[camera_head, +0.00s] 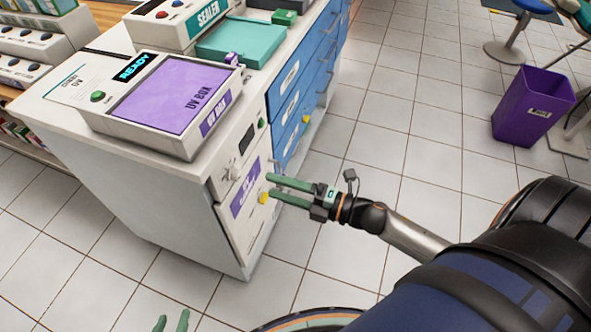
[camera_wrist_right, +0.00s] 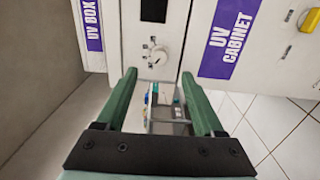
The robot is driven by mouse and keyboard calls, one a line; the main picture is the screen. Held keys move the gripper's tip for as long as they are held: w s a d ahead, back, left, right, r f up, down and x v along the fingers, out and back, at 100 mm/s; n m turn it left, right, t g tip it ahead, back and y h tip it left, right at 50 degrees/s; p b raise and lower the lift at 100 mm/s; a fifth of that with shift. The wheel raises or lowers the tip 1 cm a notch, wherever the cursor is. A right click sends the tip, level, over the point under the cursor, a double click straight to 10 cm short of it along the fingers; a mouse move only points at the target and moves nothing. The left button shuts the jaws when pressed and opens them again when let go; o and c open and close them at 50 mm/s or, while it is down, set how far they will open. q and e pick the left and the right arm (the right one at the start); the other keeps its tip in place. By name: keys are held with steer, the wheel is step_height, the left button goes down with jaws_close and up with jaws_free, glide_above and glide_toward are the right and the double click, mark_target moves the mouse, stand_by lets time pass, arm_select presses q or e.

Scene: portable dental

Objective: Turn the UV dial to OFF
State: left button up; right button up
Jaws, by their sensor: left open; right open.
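The UV dial (camera_wrist_right: 157,55) is a small white round knob on the white cabinet front, under a dark display (camera_wrist_right: 154,10). In the right wrist view it sits just beyond and between my right fingertips. In the head view the knob (camera_head: 232,173) shows small on the front panel. Which mark it points to is too small to read. My right gripper (camera_wrist_right: 158,75) is open and empty; in the head view its green fingers (camera_head: 269,187) point at the cabinet. My left gripper (camera_head: 171,321) is open, only its fingertips showing at the bottom edge.
Blue drawers (camera_head: 300,90) lie beyond.

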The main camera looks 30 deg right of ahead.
arm_select(q)
steer(key=shift+s+f, duration=0.15)
steer(key=shift+s, duration=0.1)
arm_select(e)
steer(key=v, duration=0.4)
arm_select(q)
steer(key=shift+s, duration=0.1)
